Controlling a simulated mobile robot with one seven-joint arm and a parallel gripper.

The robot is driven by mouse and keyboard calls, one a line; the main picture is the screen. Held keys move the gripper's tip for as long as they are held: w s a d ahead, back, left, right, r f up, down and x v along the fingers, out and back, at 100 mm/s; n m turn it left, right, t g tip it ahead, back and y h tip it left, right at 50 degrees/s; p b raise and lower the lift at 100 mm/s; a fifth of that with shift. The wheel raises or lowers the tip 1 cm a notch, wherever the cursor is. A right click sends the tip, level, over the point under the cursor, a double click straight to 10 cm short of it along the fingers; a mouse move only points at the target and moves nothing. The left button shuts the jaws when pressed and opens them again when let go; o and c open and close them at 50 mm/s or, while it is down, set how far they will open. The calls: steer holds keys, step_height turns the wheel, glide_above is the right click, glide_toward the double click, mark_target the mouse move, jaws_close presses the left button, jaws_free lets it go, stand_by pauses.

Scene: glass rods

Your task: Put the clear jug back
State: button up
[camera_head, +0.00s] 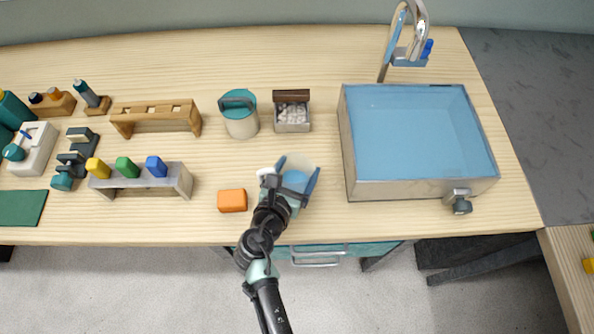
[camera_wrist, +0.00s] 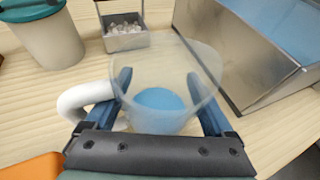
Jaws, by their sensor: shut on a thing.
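The clear jug (camera_head: 295,179) has a white handle on its left and blue liquid in its bottom. My gripper (camera_head: 299,167) is shut on it near the front edge of the wooden counter. In the wrist view the jug (camera_wrist: 160,98) stands between the two blue fingers of my gripper (camera_wrist: 160,82), one on each side of its wall. The jug looks roughly upright, with its open rim toward the camera. I cannot tell whether its base touches the counter.
An orange block (camera_head: 232,200) lies just left of the jug. Behind are a teal-lidded canister (camera_head: 241,122) and an open box of white pieces (camera_head: 292,117). Racks (camera_head: 155,118) fill the left.

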steer(key=shift+f, duration=0.3)
steer(key=shift+f, duration=0.1)
steer(key=o, duration=1.5)
steer(key=shift+f, duration=0.1)
steer(key=shift+f+b, duration=0.1)
steer(key=shift+b, duration=0.2)
